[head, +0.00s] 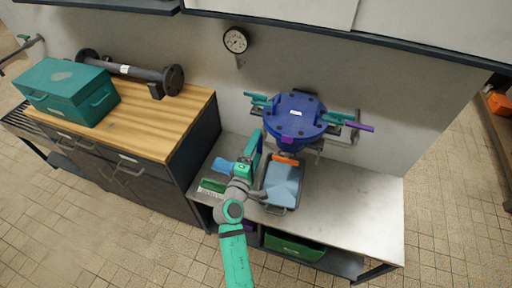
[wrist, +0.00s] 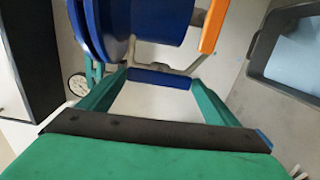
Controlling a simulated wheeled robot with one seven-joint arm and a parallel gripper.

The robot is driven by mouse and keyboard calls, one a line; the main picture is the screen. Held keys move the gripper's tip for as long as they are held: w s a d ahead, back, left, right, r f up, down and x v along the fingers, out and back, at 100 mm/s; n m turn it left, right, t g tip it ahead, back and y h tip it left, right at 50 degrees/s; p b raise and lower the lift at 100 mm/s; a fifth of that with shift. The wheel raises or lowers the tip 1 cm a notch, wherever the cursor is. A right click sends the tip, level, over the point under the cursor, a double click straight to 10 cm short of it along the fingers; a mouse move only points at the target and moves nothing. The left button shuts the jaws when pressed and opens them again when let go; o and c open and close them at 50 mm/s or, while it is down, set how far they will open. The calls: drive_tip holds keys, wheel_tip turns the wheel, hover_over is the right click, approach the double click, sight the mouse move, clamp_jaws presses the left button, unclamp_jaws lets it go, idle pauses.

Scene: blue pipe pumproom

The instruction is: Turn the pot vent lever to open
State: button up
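The blue pot (head: 296,114) with a round bolted lid is mounted against the wall above the bench. An orange handle (head: 286,160) is low at its front, and a purple bar (head: 359,126) sticks out at its right. I cannot tell which is the vent lever. My gripper (head: 257,142) is at the pot's lower left. In the wrist view, its teal fingers (wrist: 160,88) are spread wide. A dark blue bar on a bent metal frame (wrist: 160,77) lies between or just beyond the fingertips; contact is unclear. The pot (wrist: 150,20) and an orange piece (wrist: 214,25) are above.
A grey tray (head: 270,205) with light blue contents is on the bench (head: 355,205) right of my gripper. The bench's right side is clear. A wooden-topped cabinet (head: 180,125) holds a teal toolbox (head: 65,88) and a dark pipe (head: 135,72). A gauge (head: 236,40) is on the wall.

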drive_tip(key=shift+o, duration=0.9)
drive_tip(key=shift+d, duration=0.1)
drive_tip(key=shift+s, duration=0.15)
drive_tip(key=v, duration=1)
drive_tip(key=shift+s, duration=0.3)
